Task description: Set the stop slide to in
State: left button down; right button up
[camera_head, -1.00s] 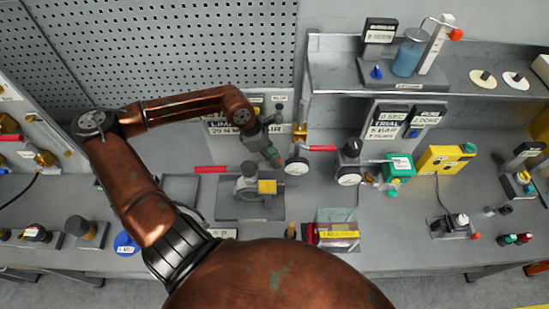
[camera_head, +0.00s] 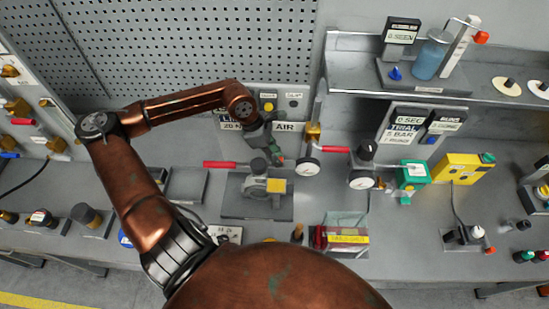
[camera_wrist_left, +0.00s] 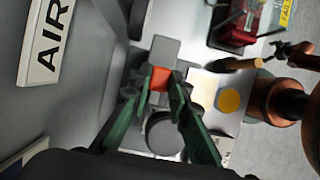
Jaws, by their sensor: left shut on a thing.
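My left gripper (camera_head: 277,158) reaches down at the back of the grey valve actuator (camera_head: 256,187), which has a yellow plate on top. In the left wrist view its green fingers (camera_wrist_left: 157,92) are closed on a small orange-red block (camera_wrist_left: 160,78), which looks like the stop slide. The block sits against a grey bar, with a round grey part (camera_wrist_left: 163,132) close by. The slide's marks are not readable, and the gripper hides most of it in the head view.
A red-handled lever (camera_head: 220,164) lies left of the actuator. A gauge (camera_head: 307,168) stands close on the right, and an AIR sign (camera_wrist_left: 46,38) is near the fingers. A clear box with a red part (camera_head: 344,231) stands at front right.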

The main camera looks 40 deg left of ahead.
pick_arm(q)
jog(key=c, duration=1.8)
grip_release()
jog(key=v, duration=1.2)
jog(key=shift+r, duration=0.1)
